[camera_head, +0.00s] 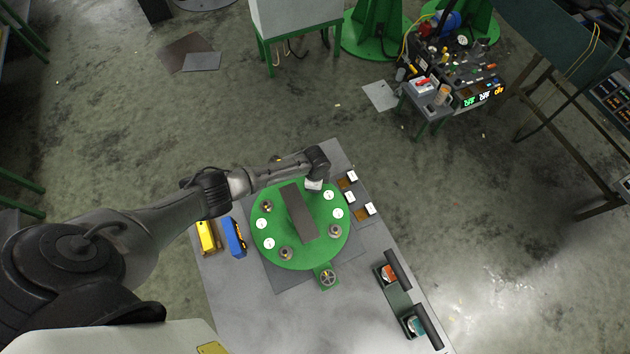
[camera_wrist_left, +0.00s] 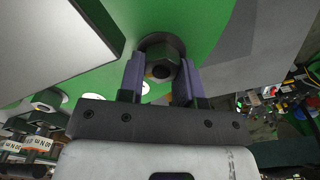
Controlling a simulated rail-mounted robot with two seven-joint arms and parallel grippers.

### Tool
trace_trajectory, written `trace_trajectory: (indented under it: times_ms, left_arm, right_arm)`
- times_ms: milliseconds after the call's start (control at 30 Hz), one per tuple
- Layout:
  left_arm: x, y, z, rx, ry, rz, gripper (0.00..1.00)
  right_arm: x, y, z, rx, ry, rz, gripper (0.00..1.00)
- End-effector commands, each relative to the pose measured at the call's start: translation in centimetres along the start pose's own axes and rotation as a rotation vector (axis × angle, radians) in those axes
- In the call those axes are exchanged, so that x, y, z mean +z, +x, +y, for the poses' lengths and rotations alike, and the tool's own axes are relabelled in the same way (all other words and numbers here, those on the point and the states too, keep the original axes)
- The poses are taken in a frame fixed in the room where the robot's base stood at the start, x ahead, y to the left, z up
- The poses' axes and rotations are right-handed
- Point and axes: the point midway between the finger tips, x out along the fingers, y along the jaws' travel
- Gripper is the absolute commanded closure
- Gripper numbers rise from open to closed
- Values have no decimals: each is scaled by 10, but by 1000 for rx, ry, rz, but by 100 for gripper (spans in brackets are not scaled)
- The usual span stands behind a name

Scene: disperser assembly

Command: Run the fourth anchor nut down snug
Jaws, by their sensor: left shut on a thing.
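The round green plate (camera_head: 262,232) lies on the grey table and carries a dark grey bar (camera_head: 298,212) across its middle. Anchor nuts stand on it at the left (camera_head: 266,206), front (camera_head: 286,253) and right (camera_head: 335,230). My left gripper (camera_head: 314,184) reaches down at the plate's far edge and hides the spot beneath it. In the left wrist view its two purple fingers (camera_wrist_left: 160,80) are shut on a dark hex nut (camera_wrist_left: 163,56), which sits over a round dark base on the green surface. Whether the nut touches the base is unclear. My right gripper is out of view.
White round labels (camera_head: 338,213) lie between the nuts. A small handwheel (camera_head: 328,278) sits at the plate's front. Yellow (camera_head: 206,237) and blue (camera_head: 235,237) items lie left; small brown blocks (camera_head: 363,209) and dark holders (camera_head: 398,270) lie right. The front table (camera_head: 290,320) is clear.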

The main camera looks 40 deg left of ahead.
Motion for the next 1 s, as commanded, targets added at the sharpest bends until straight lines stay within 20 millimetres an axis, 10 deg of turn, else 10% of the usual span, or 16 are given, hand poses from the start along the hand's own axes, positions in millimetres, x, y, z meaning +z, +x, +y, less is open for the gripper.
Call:
trace_trajectory:
  times_ms: [833,867,1000]
  left_arm:
    - [1,1,1,0,114,-2,92]
    - [1,1,1,0,114,-2,65]
    - [1,1,1,0,114,-1,52]
  right_arm:
    - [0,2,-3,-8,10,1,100]
    - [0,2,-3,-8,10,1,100]
    - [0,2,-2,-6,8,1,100]
